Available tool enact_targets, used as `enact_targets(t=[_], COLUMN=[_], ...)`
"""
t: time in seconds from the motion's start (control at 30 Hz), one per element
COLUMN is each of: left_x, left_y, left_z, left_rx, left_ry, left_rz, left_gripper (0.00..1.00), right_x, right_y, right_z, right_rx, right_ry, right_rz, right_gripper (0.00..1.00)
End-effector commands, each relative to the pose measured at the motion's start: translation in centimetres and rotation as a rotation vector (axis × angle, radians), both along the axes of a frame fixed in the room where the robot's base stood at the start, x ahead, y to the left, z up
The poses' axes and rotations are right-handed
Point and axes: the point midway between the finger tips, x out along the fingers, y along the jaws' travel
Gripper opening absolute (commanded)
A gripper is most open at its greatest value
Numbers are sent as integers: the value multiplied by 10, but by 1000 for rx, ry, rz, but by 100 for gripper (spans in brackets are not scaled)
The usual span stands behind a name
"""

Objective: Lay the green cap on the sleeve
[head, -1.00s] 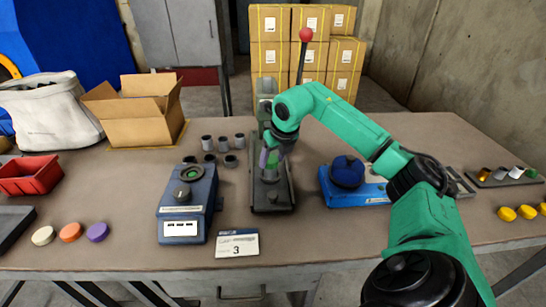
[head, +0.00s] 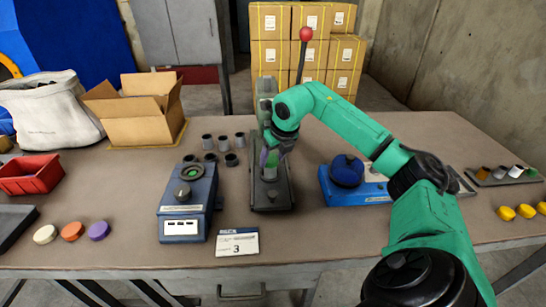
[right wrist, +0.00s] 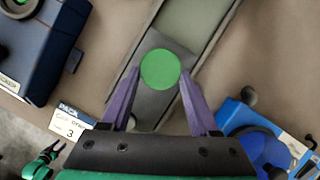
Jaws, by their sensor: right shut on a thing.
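The green cap (right wrist: 160,69) is a flat round disc between the purple fingertips of my right gripper (right wrist: 160,84). In the head view my right gripper (head: 271,160) is over the dark press base (head: 272,197), with the cap small between its fingers. The gripper is shut on the cap. A grey sleeve (head: 269,174) appears to stand on the base just below it; in the wrist view the cap hides whatever is under it. I cannot tell whether cap and sleeve touch. My left gripper does not show in the head view.
A blue device (head: 187,203) stands left of the press, a blue domed unit (head: 347,172) to the right. Several dark sleeves (head: 223,145) stand behind left. A card (head: 237,242) marked 3 lies in front. A lever with a red knob (head: 306,34) rises behind.

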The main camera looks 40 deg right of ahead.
Motion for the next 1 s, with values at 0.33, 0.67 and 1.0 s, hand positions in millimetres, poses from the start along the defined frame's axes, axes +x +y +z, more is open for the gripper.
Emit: enact_targets(t=[0.33, 0.67, 1.0], left_x=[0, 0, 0], left_y=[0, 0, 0], left_z=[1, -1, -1], left_rx=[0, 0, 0], left_ry=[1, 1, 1], left_rz=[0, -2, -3], left_gripper=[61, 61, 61], right_x=[0, 0, 0], right_y=[0, 0, 0], right_z=[-1, -7, -8], right_rx=[0, -1, 0], right_ry=[1, 1, 0], right_rz=[0, 0, 0], right_gripper=[11, 11, 11])
